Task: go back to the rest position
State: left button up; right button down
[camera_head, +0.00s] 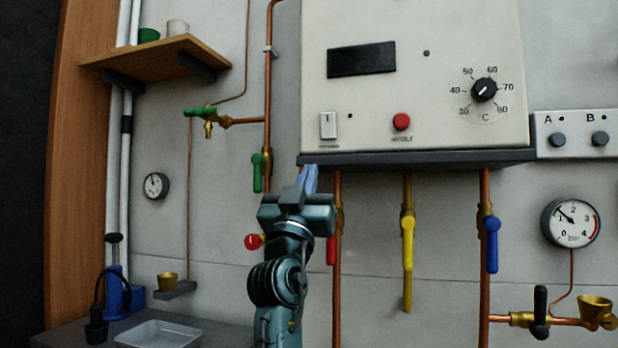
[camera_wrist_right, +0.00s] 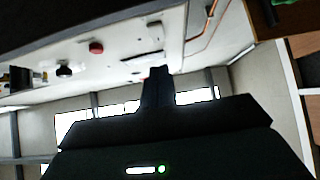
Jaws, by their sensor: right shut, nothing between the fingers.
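My right gripper (camera_head: 310,180) is in the middle of the head view, pointing up, just below the lower left corner of the white boiler panel (camera_head: 375,110). Its fingers are together with nothing between them. In the right wrist view the closed fingers (camera_wrist_right: 158,85) point toward the underside and front of the boiler. I cannot tell whether the fingertips touch the boiler's dark lower edge (camera_head: 430,160). My left gripper does not show in either view.
Copper pipes with a red valve handle (camera_head: 331,250), a yellow handle (camera_head: 408,250) and a blue handle (camera_head: 491,245) hang below the boiler, right of my arm. A green-handled valve (camera_head: 258,172) is close left. A wooden shelf (camera_head: 155,60) and a grey tray (camera_head: 158,335) are further left.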

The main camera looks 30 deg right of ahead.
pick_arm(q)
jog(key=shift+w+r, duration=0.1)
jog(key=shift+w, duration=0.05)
